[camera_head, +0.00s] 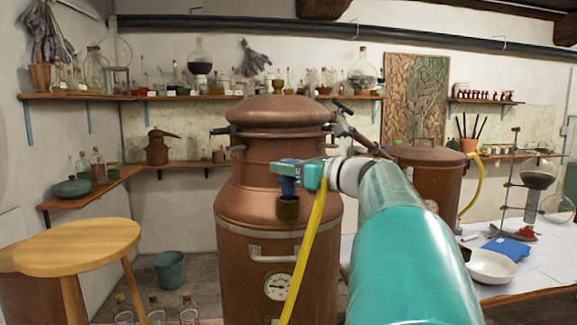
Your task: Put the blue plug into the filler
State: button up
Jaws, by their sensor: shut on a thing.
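The blue plug (287,187) is held upright by my teal gripper (292,168), whose jaws are shut on it. The filler (288,209) is a short, dark copper cup on the front of the large copper still (262,190). In the picture the plug's lower end meets the filler's top opening. I cannot tell whether it is inside the opening or just above or in front of it. The gripper hides part of the plug's upper end.
A yellow hose (306,250) hangs just right of the filler. A pressure gauge (278,287) and handle are lower on the still. A round wooden stool (78,245) is at left. A second copper vessel (430,185) and white table (535,262) are at right.

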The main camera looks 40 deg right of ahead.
aim_at(289, 181)
jog(key=shift+f, duration=1.65)
dwell(3.4)
jog(key=o, duration=1.1)
jog(key=shift+s, duration=0.1)
jog(key=s, duration=0.4)
jog(key=s+d, duration=0.1)
jog(key=s, duration=0.4)
jog(key=s+d, duration=0.1)
jog(key=s, duration=0.3)
jog(key=shift+s+d, duration=0.2)
jog(key=shift+d, duration=0.05)
